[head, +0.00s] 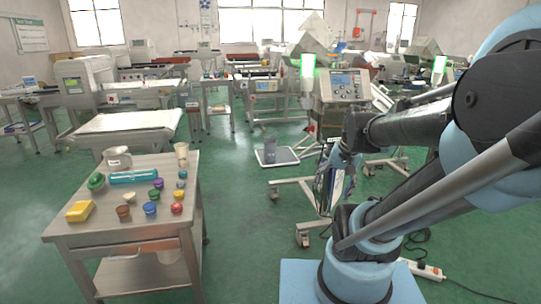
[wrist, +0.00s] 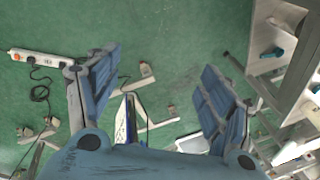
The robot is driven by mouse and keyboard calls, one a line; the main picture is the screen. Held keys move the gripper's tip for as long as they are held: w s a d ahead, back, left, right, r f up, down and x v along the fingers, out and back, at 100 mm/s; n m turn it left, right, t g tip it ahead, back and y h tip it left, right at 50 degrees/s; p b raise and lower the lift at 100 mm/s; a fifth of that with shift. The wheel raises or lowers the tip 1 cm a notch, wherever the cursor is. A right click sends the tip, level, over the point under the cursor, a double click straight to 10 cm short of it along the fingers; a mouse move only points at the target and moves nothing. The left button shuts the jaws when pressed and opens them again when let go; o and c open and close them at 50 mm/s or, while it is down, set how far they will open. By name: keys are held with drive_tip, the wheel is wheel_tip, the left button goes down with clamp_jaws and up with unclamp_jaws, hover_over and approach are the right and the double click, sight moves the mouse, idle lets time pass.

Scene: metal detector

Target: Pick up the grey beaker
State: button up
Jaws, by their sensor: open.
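A grey beaker (head: 117,157) stands upright at the back left of the steel table (head: 122,226) in the head view. It is not clearly seen in the wrist view. My gripper (head: 328,192) hangs to the right of the table, well apart from the beaker, over the floor.
Around the beaker are a green object (head: 95,181), a teal box (head: 134,177), a cream cup (head: 181,151), a yellow block (head: 80,211) and several small colored pots. A power strip (wrist: 40,60) lies on the floor.

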drive_tip(key=w+a+r+m+y, duration=0.25)
drive_tip(key=w+a+m, duration=0.2)
drive_tip(key=w, duration=0.65)
drive_tip(key=w+a+r+m+y, duration=0.1)
drive_tip(key=w+a+m+y, duration=0.3)
drive_tip(key=w, duration=0.7)
drive_tip(key=m+t+y, duration=0.2)
drive_tip(key=m+y, duration=0.3)
drive_tip(key=m, duration=0.5)
approach(270, 153)
drive_tip(key=w+a+f, duration=0.1)
drive_tip(key=w+a, duration=0.1)
drive_tip(key=a, duration=0.1)
drive_tip(key=w+a+f, duration=0.1)
drive_tip(key=w, duration=0.1)
drive_tip(key=shift+w+a+f, duration=0.1)
drive_tip(key=shift+a+f, duration=0.25)
drive_tip(key=shift+f+x, duration=0.1)
drive_tip(key=shift+x, duration=1.2)
drive_tip(key=shift+f+x, duration=0.15)
drive_tip(key=shift+x, duration=1.15)
drive_tip(key=shift+w+d, duration=0.1)
drive_tip(key=shift+d, duration=0.1)
drive_tip(key=shift+c, duration=0.6)
drive_tip(key=c, duration=1.3)
